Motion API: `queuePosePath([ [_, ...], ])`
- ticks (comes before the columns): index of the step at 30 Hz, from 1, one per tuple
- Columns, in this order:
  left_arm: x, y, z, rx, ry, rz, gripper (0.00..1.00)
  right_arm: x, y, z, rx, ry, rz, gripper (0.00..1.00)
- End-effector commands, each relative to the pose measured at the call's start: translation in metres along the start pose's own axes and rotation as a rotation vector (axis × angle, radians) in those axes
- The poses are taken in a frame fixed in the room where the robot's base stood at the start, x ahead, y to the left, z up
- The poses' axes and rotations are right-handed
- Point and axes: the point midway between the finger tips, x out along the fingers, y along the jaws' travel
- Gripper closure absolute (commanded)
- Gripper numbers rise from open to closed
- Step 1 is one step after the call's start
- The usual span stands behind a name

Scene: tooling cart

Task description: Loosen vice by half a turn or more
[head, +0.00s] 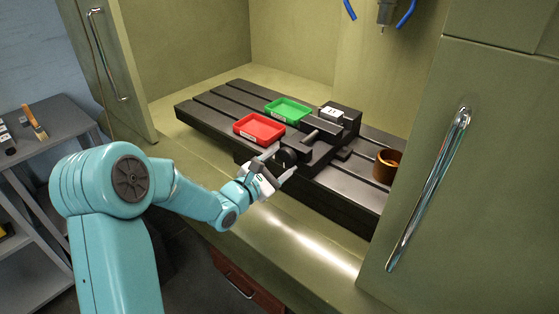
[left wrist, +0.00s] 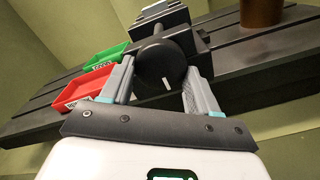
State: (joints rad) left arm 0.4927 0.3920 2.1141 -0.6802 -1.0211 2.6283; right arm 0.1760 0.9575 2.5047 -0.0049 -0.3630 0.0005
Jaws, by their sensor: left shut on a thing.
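The black vice (head: 318,137) stands on the slotted machine bed, with a light block (head: 331,112) at its far jaw. Its round black knob (left wrist: 160,66), with a white mark on its face, points toward my left gripper in the left wrist view. My left gripper (head: 280,166) is at the front end of the vice. Its two grey fingers (left wrist: 160,85) lie on either side of the knob and are shut on it. The far side of the knob is hidden. My right gripper is in neither view.
A red tray (head: 259,129) and a green tray (head: 288,110) sit on the bed left of the vice. A brown pot (head: 387,166) stands to the right. A cabinet door with a long handle (head: 430,190) fills the right side. A grey cart (head: 48,135) with a brush stands at left.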

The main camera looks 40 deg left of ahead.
Motion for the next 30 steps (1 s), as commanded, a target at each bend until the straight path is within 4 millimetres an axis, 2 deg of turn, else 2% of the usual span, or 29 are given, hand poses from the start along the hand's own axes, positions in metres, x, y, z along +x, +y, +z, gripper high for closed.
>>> queuePosePath([
  [20, 0.0001, 0.0002, 0.0002, -0.064, -0.001, 0.002, 0.70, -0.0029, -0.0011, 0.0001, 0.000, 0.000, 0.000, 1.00],
  [21, 0.0001, 0.0002, 0.0002, -0.064, -0.001, 0.002, 0.36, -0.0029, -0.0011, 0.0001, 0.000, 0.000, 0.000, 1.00],
  [23, 0.0001, 0.0002, 0.0002, -0.064, -0.001, 0.002, 0.17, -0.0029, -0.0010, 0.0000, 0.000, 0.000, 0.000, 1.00],
  [24, 0.0001, 0.0002, 0.0002, -0.064, -0.001, 0.001, 0.14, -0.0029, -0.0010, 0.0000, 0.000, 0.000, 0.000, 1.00],
  [30, 0.0000, -0.0001, 0.0001, -0.063, 0.000, 0.001, 0.14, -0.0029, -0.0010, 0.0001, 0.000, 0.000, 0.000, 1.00],
])
